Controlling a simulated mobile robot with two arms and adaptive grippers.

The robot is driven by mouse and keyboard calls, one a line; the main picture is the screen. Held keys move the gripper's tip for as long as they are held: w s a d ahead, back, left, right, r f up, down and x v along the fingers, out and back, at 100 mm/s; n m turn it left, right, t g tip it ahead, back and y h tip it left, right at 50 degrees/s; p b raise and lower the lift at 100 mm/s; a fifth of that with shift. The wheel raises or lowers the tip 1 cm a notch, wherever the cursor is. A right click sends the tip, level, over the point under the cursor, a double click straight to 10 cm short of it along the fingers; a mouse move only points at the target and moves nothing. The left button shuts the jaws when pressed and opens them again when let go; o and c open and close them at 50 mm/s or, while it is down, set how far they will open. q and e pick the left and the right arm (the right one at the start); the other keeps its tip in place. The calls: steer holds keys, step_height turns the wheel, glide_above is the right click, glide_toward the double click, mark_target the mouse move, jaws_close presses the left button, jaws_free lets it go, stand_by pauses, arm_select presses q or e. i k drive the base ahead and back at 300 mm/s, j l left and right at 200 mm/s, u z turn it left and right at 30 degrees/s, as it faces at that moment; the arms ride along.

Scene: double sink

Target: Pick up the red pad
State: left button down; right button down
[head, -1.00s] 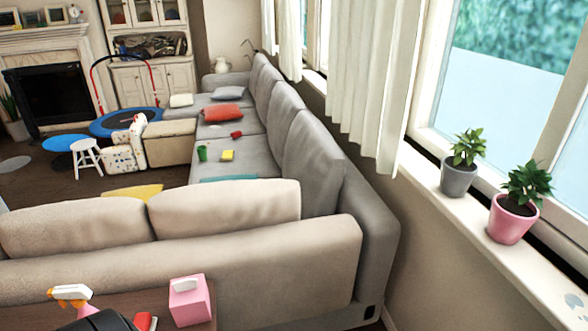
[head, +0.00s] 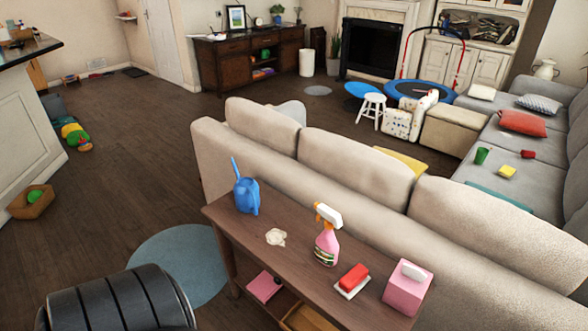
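A red pad (head: 353,276) lies on a small white dish (head: 345,291) on the brown console table behind the sofa. It sits between a pink spray bottle (head: 325,243) and a pink tissue box (head: 408,288). A smaller red object (head: 527,154) lies far off on the grey sofa; I cannot tell what it is. Neither gripper shows. A dark, ribbed part at the bottom left looks like mine, but no fingers are visible on it.
The console table (head: 223,215) also holds a blue watering can (head: 247,193) and a pale crumpled thing (head: 276,237). Its lower shelf holds a pink item (head: 264,286). A beige sofa (head: 345,165) backs onto the table.

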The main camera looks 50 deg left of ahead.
mark_target(348, 285)
steer(key=u, duration=1)
